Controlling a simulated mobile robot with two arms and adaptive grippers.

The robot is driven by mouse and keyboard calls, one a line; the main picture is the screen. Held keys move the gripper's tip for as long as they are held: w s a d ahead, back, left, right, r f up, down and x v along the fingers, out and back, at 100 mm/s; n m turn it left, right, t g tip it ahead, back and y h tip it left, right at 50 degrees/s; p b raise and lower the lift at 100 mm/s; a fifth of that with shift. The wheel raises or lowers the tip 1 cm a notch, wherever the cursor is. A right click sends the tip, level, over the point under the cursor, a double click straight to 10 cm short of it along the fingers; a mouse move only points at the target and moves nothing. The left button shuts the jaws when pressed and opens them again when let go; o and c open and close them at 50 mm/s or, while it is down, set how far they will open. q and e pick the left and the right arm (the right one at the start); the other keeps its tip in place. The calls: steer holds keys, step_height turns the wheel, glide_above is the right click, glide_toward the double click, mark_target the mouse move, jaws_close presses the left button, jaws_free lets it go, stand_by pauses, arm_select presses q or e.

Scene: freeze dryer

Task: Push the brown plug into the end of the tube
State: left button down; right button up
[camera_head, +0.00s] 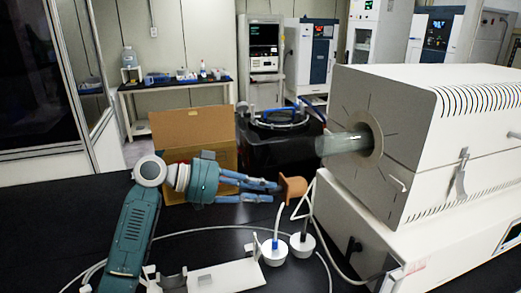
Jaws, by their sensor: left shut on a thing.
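The brown plug (294,189) is at the tips of my left gripper (277,191), which is shut on it. The gripper points to the right and holds the plug in front of the furnace's left side. The clear glass tube (338,144) sticks out of the round opening in the furnace's end face. Its open end faces left. The plug is apart from the tube, lower in the picture and to the left of its end. My right gripper is not in view.
The white furnace (430,85) fills the right side. An open cardboard box (190,128) stands behind my left gripper. Two white round holders (274,253) with upright rods and a white bracket (226,277) sit in front. A cable (180,232) loops over the black table.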

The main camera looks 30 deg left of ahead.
arm_select(q)
steer(key=w+r+p, duration=0.1)
steer(key=w+r, duration=0.6)
steer(key=shift+a+r+t+p, duration=0.2)
steer(key=shift+a+t+p, duration=0.1)
steer(key=shift+a+p, duration=0.05)
stand_by(0.4)
steer(key=shift+w+d+b, duration=0.15)
steer(key=shift+b, duration=0.3)
steer(key=shift+w+d, duration=0.1)
steer(key=shift+w, duration=0.05)
stand_by(0.4)
